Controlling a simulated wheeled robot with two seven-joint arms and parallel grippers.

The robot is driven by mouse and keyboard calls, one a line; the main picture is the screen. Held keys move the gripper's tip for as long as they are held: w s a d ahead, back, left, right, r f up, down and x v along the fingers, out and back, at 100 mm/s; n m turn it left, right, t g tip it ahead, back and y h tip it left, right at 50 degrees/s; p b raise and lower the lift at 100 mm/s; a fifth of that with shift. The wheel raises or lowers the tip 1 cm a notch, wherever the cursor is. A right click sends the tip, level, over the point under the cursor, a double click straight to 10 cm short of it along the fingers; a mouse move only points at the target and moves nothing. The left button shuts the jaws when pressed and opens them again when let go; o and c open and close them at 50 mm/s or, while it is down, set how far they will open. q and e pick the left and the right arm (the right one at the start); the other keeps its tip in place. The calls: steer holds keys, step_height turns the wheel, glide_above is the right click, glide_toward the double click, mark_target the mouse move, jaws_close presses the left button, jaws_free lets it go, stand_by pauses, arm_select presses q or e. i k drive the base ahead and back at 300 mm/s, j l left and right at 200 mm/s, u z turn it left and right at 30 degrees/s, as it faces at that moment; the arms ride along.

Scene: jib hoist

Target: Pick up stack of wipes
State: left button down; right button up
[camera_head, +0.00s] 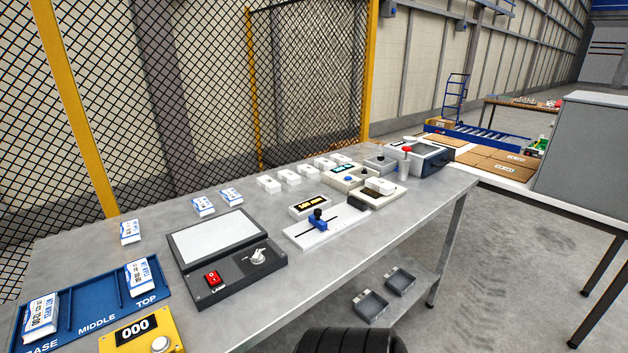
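White-and-blue wipes packs show at the left of the head view. One pack (40,318) is in the BASE section of the blue tray (92,318), and another pack (141,277) is in the TOP section. I cannot tell whether either is a single pack or several stacked. The MIDDLE section looks empty. Three loose packs lie on the table behind: a left pack (130,232), a centre pack (203,206) and a right pack (231,197). Neither of my grippers is in view.
A grey lightbox panel (220,240) with a red switch stands right of the tray. A yellow counter box (140,334) reading 000 is at the front edge. A blue-handled slide fixture (318,222) and several white boxes occupy the right. A mesh fence (200,100) stands behind the table (330,270).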

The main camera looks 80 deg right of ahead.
mark_target(383, 187)
steer(key=z, duration=2.9)
steer(key=i+l, duration=0.1)
steer(key=l, duration=0.5)
